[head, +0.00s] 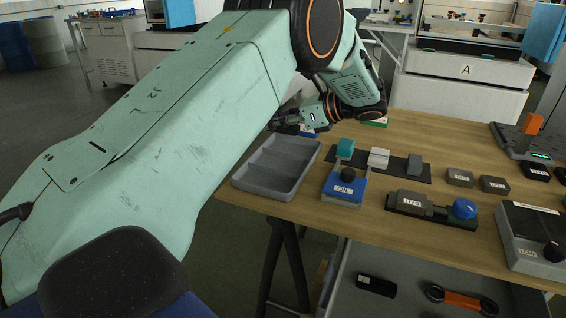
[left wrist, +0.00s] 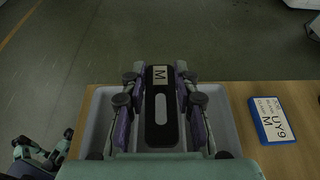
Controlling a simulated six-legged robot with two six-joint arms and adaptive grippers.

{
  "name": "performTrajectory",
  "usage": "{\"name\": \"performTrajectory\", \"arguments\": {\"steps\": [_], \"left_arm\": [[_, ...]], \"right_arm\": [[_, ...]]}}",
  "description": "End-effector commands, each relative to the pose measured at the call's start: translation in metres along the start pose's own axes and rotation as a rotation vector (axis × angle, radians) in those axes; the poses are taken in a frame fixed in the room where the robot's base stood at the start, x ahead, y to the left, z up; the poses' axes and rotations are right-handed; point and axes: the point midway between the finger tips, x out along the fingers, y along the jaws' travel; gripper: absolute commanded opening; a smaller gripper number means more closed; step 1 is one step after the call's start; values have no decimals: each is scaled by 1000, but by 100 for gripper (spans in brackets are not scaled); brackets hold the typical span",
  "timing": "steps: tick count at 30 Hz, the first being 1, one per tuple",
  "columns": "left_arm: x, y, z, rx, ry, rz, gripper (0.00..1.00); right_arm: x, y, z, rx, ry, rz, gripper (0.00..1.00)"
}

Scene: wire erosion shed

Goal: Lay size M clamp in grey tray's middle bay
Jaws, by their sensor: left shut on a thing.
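My left gripper (left wrist: 157,78) is shut on a flat black clamp (left wrist: 152,138) with a long slot and a pale label reading M. The grey tray (left wrist: 231,125) shows under and around the gripper in the left wrist view; its bays are mostly hidden there. In the head view the tray (head: 306,168) sits at the table's left end, its visible bays empty, divided by low walls. My left gripper (head: 287,119) is near its far end, partly hidden by my arm; the clamp is hard to make out there.
A blue-edged card (left wrist: 272,119) marked UY9 M lies right of the tray. Right of the tray stand a blue block with a black knob (head: 345,187), a dark mat (head: 397,171) with several blocks, and a dark fixture with a blue knob (head: 430,207). An open drawer (head: 400,270) is below.

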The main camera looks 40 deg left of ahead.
Motion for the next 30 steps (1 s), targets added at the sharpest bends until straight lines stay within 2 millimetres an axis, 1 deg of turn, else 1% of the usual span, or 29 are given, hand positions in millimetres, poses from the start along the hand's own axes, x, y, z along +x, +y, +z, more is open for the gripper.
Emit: {"name": "performTrajectory", "arguments": {"steps": [6, 13, 19, 22, 30], "left_arm": [[15, 3, -33, 1, -1, 1, 0], [23, 3, -53, -1, -1, 2, 0], [34, 2, -84, 0, 0, 1, 0], [36, 1, -89, -2, 0, 1, 0], [36, 0, -89, -1, 0, 1, 0]], "right_arm": [[16, 0, 0, 0, 0, 0, 37], [24, 0, 0, 0, 0, 0, 37], [39, 0, 0, 0, 0, 0, 37], [41, 0, 0, 0, 0, 0, 37], [38, 0, 0, 0, 0, 0, 37]]}}
